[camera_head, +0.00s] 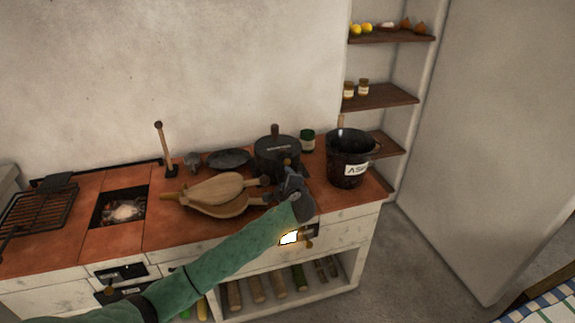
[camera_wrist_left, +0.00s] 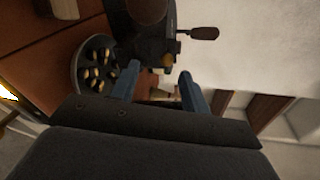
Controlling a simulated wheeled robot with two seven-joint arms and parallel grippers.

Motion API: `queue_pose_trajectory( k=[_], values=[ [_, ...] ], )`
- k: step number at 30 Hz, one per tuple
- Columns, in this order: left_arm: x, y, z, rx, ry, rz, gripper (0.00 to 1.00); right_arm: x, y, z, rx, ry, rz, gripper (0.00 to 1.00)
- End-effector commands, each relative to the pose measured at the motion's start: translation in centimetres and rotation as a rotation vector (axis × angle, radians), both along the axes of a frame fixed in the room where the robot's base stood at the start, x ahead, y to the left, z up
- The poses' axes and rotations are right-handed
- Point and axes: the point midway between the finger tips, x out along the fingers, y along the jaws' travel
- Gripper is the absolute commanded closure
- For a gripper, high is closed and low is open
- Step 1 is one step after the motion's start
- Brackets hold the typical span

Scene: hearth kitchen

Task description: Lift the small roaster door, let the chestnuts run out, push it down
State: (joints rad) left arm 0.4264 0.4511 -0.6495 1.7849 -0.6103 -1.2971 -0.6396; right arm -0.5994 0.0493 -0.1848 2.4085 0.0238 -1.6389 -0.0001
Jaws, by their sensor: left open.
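The dark roaster (camera_head: 277,152), a lidded black drum with a knob on top, stands at the back of the red counter. Its dark body (camera_wrist_left: 148,42) fills the top of the left wrist view, with a side handle (camera_wrist_left: 204,33) and a small yellowish knob (camera_wrist_left: 167,61). I cannot tell whether its small door is up or down. A round grey dish (camera_wrist_left: 77,73) beside it holds several dark chestnuts (camera_wrist_left: 97,68). My left gripper (camera_head: 291,178) is in front of the roaster; its blue fingers (camera_wrist_left: 158,87) are apart and empty, just short of the yellowish knob. My right gripper is out of view.
Wooden bellows (camera_head: 215,192) lie left of my left gripper. A black ash bucket (camera_head: 348,150) stands to its right. A glowing fire pit (camera_head: 122,209) and a grill rack (camera_head: 40,208) are further left. Shelves (camera_head: 385,97) rise behind the bucket.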

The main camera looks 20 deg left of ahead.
Motion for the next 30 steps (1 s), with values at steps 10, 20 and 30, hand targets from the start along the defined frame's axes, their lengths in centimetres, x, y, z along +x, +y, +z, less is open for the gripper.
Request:
queue_pose_trajectory(
  k=[10,20,30],
  values=[
    [3.0,0.9,-2.3,0.742,0.166,-0.150,0.54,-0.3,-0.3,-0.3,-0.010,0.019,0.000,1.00],
    [3.4,-0.1,-1.6,1.060,0.275,-0.225,0.54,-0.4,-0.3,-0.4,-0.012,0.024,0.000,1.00],
    [6.5,1.2,-1.4,1.076,0.286,-0.225,0.54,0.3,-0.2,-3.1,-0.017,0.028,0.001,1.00]
  ],
)
